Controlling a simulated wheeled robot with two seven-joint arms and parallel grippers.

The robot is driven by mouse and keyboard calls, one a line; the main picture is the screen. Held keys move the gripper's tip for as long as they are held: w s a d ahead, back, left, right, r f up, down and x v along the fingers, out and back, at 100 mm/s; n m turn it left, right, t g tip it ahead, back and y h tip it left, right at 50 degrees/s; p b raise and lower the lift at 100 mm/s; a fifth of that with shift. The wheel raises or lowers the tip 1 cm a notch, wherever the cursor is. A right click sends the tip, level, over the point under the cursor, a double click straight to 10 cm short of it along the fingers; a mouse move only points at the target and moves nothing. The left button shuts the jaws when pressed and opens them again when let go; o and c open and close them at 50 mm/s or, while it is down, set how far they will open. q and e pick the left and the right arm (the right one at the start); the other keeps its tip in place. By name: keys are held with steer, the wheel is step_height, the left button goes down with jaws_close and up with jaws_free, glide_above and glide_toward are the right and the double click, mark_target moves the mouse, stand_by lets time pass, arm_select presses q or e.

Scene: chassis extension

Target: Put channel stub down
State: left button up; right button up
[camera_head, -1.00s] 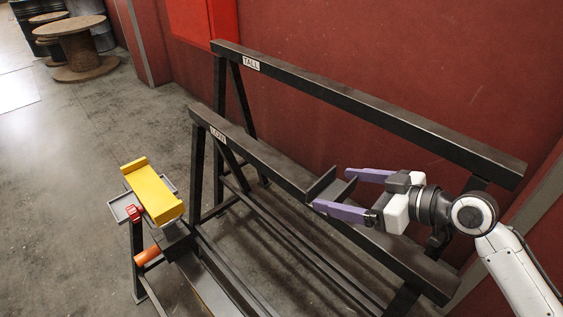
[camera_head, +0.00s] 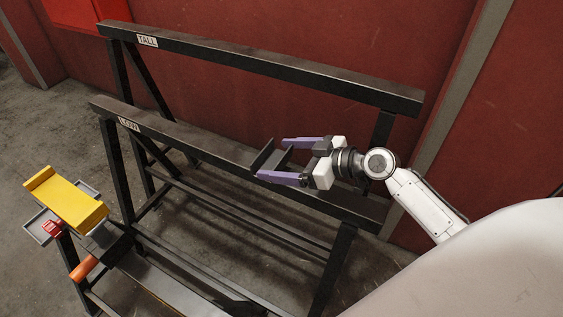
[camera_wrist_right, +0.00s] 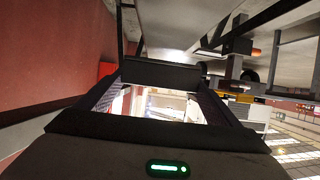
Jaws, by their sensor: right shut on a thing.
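The channel stub (camera_head: 268,158) is a short dark grey U-shaped piece. In the head view it is at the LOW beam (camera_head: 190,142) of the black trestle; I cannot tell whether it rests on the beam or is just above it. My right gripper (camera_head: 270,162) reaches in from the right with its two purple fingers shut on the stub, one on each side. In the right wrist view a dark bar-like piece (camera_wrist_right: 160,74) spans between the fingers. My left gripper is not in view.
The TALL beam (camera_head: 270,66) runs behind the LOW beam, close to the red wall (camera_head: 330,30). A yellow channel piece (camera_head: 66,198) sits on a stand at the lower left, with an orange handle (camera_head: 84,268) and a grey tray (camera_head: 38,226). Bare floor (camera_head: 50,130) shows at left.

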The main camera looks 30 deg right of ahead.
steer(key=shift+w+f, duration=0.1)
steer(key=shift+f, duration=0.45)
steer(key=o, duration=1.3)
steer(key=shift+f, duration=0.3)
steer(key=o, duration=0.3)
steer(key=shift+r, duration=0.1)
steer(key=b+v, duration=0.1)
steer(key=v, duration=1)
steer(key=shift+s+d+r, duration=0.25)
steer(key=shift+s+d, duration=0.05)
steer(key=shift+s, duration=0.2)
